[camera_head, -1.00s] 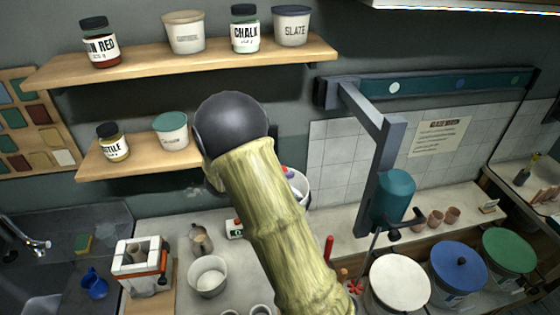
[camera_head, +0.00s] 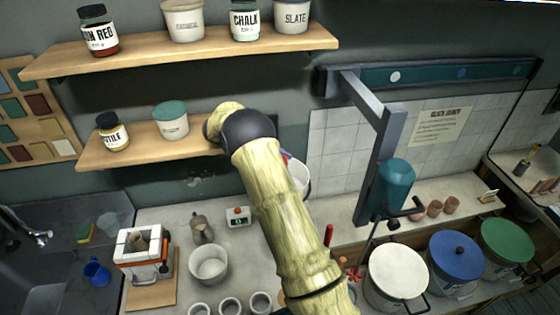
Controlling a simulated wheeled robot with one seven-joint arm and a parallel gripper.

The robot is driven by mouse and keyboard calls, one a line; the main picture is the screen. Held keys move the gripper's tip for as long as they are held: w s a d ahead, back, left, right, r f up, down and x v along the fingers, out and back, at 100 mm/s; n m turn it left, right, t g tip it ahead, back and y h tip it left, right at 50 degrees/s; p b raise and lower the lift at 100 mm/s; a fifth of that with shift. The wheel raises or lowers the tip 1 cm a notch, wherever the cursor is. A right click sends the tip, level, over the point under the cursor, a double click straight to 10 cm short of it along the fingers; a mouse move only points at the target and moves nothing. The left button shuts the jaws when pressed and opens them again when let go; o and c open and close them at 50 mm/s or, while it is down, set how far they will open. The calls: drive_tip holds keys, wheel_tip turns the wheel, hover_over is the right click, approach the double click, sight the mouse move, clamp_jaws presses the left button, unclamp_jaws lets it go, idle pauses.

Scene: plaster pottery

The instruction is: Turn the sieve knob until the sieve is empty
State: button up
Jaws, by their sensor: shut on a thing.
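My arm, with pale green bamboo-like links and a black ball joint, rises from the bottom edge across the middle of the head view. My gripper is not visible; the arm may be hiding it. I cannot make out a sieve or its knob for sure. A white bucket-like container (camera_head: 301,177) shows partly behind my arm, with small red and blue bits at its rim. Its left side and contents are hidden.
Left of my arm are a white bowl (camera_head: 208,265), a metal pot (camera_head: 201,228), small cups (camera_head: 230,306) and a white block mould (camera_head: 140,247). A shelf (camera_head: 150,153) stands close behind the elbow. Lidded buckets (camera_head: 458,268) and a teal cylinder (camera_head: 397,185) are at right.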

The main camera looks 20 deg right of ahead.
drive_tip(key=shift+m+g+y+p, duration=0.5)
drive_tip(key=shift+m+g+y, duration=0.85)
drive_tip(key=shift+m, duration=0.25)
drive_tip(key=o, duration=1)
drive_tip(key=shift+c, duration=0.2)
